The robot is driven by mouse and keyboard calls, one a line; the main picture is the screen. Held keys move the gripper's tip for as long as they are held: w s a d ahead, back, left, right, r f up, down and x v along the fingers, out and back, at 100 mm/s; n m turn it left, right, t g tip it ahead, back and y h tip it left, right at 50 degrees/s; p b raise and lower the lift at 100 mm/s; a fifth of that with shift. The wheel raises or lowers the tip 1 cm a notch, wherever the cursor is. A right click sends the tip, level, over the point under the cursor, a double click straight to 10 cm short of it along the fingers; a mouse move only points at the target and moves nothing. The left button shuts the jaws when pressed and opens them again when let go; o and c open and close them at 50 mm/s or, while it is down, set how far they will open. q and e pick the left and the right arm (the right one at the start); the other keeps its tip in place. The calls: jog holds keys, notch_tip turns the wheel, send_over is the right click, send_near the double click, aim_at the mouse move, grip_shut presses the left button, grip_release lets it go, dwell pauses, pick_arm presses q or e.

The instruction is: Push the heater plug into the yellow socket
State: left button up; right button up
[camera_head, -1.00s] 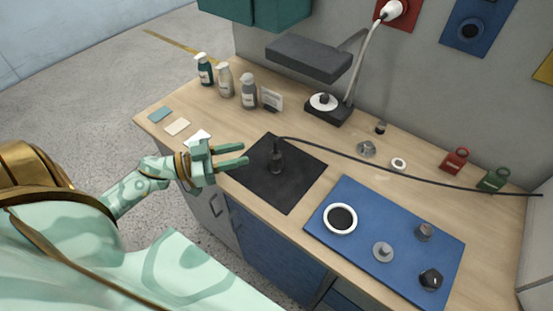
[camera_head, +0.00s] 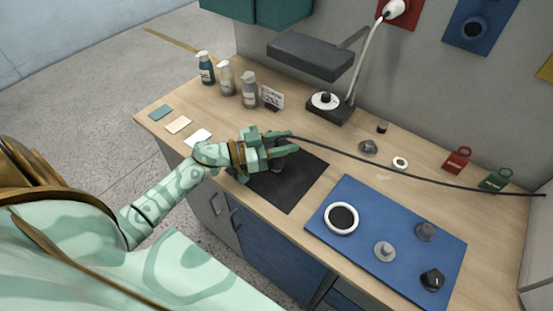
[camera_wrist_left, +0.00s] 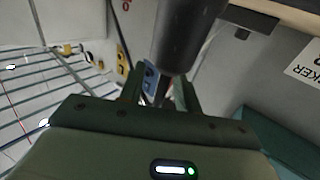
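The heater plug (camera_head: 279,166) is dark, with a black cable running right from its top. It stands on the black mat (camera_head: 290,194), mostly hidden behind my left gripper. My left gripper (camera_head: 293,142) is open, its fingers apart and level around the plug's upper part. In the left wrist view a large dark cylinder (camera_wrist_left: 185,40), which looks like the plug, shows at the fingers; whether they touch it I cannot tell. A yellow panel (camera_head: 546,70) on the wall is cut off at the right edge; its socket opening is out of view. My right gripper is not in view.
The black cable (camera_head: 400,172) crosses the bench to the right. A blue board (camera_head: 325,238) with a white ring and knobs lies in front. A lamp (camera_head: 310,58) stands behind, with its white plug in a red wall panel (camera_head: 408,18). A blue panel (camera_head: 490,18) hangs beside it.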

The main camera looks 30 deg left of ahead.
pick_arm(q)
grip_shut()
